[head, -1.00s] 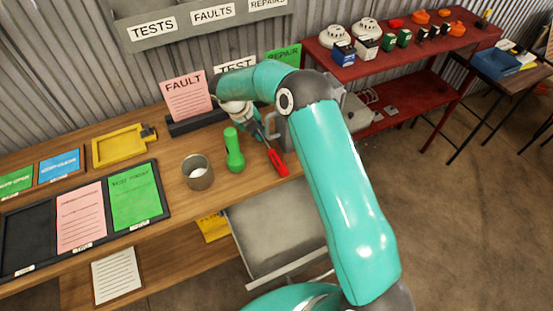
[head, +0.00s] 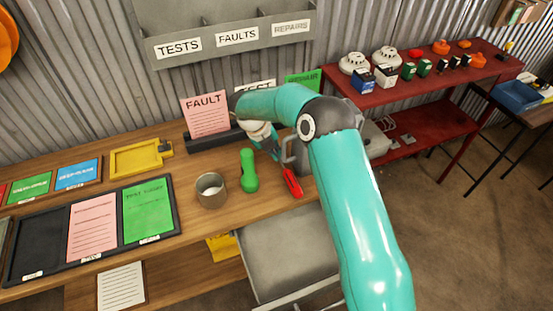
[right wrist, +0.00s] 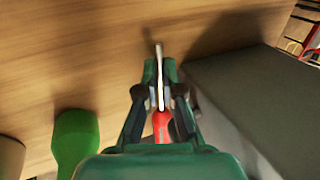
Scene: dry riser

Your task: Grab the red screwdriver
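The red screwdriver (head: 292,182) lies on the wooden bench near its front edge, its red handle toward me. In the right wrist view its pale shaft (right wrist: 160,80) runs between the fingers of my right gripper (right wrist: 161,78), and part of the red handle (right wrist: 161,125) shows below them. The fingers are close together and look shut on the shaft. In the head view the gripper (head: 277,152) is at the screwdriver's far end and partly hides its shaft. The handle still appears to be at the bench top. My left gripper is not in view.
A green torch-like object (head: 249,172) stands just left of the screwdriver, and a metal cup (head: 211,190) is beyond it. A grey box-like object (right wrist: 255,115) is close to the gripper's right. A FAULT card (head: 206,115) stands behind. A red shelf (head: 440,85) is at right.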

